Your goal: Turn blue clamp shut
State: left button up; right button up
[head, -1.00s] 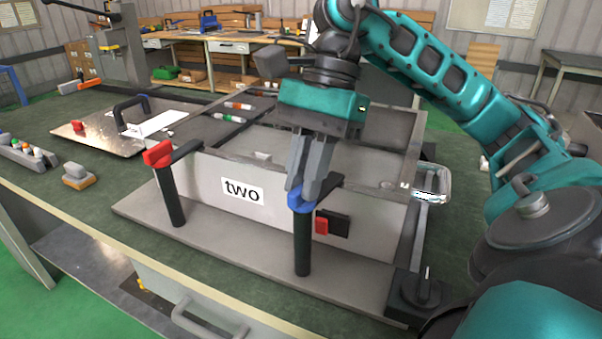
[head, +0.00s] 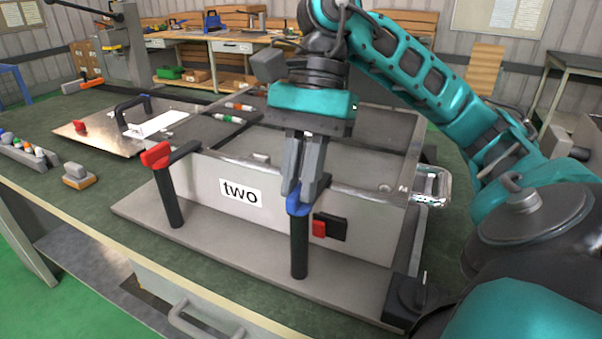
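The blue clamp (head: 298,207) is a blue head on a black upright post, standing in front of the grey box (head: 345,211) labelled "two". My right gripper (head: 299,197) points down at it, with its grey fingers around the blue head. The fingers look close together on it, and the fingertips partly cover the clamp's arm. The red clamp (head: 158,155) stands to the left, its dark arm reaching over the box's front wall. My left gripper is not in view.
A red and black switch (head: 321,228) sits on the box front just right of the blue clamp's post. A metal handle (head: 430,187) sticks out on the box's right side. A metal lid (head: 130,128) with a black handle lies to the left on the green table.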

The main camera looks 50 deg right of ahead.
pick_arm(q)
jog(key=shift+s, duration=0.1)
pick_arm(e)
jog(key=o, duration=0.4)
jog(key=shift+o, duration=0.2)
jog(key=shift+r, duration=0.1)
pick_arm(q)
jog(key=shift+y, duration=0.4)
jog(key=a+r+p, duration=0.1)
jog(key=p, duration=0.1)
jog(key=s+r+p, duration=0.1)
jog(key=p, duration=0.2)
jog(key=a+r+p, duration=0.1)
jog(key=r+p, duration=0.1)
jog(key=p, duration=0.1)
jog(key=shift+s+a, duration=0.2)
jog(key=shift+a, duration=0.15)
pick_arm(e)
jog(key=v, duration=1.3)
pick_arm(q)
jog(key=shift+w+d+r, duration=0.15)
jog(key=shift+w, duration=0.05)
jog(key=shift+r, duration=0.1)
